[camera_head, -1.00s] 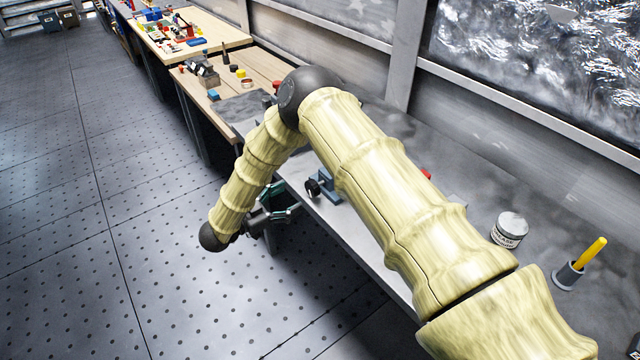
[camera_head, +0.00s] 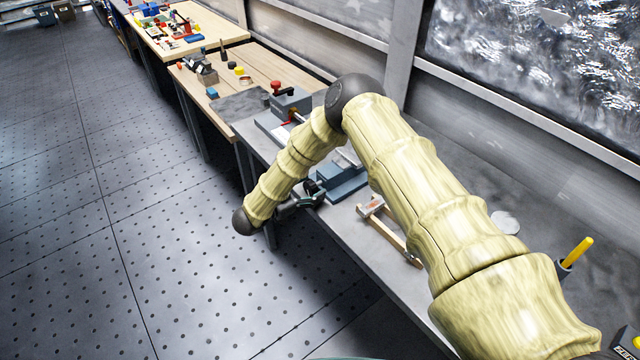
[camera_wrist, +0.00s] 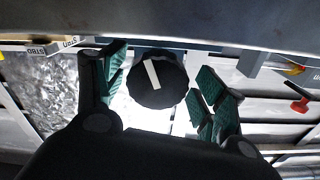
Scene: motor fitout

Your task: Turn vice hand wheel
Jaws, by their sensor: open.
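The blue-grey vice (camera_head: 345,183) sits at the front edge of the metal workbench, partly hidden by my arm. Its black hand wheel (camera_head: 311,187) faces out over the floor. In the wrist view the hand wheel (camera_wrist: 157,92) is a round, dark, ridged knob with a white bar mark, tilted slightly. My gripper (camera_head: 302,194) is at the wheel in the head view. In the wrist view my gripper (camera_wrist: 160,80) is open, with one teal-padded finger on each side of the wheel. Gaps show between pads and wheel; depth and contact are unclear.
A tin (camera_head: 505,221) and a yellow-handled tool (camera_head: 577,252) stand further right. A red-knobbed device (camera_head: 288,97) stands behind my arm. The floor (camera_head: 150,260) left of the bench is clear.

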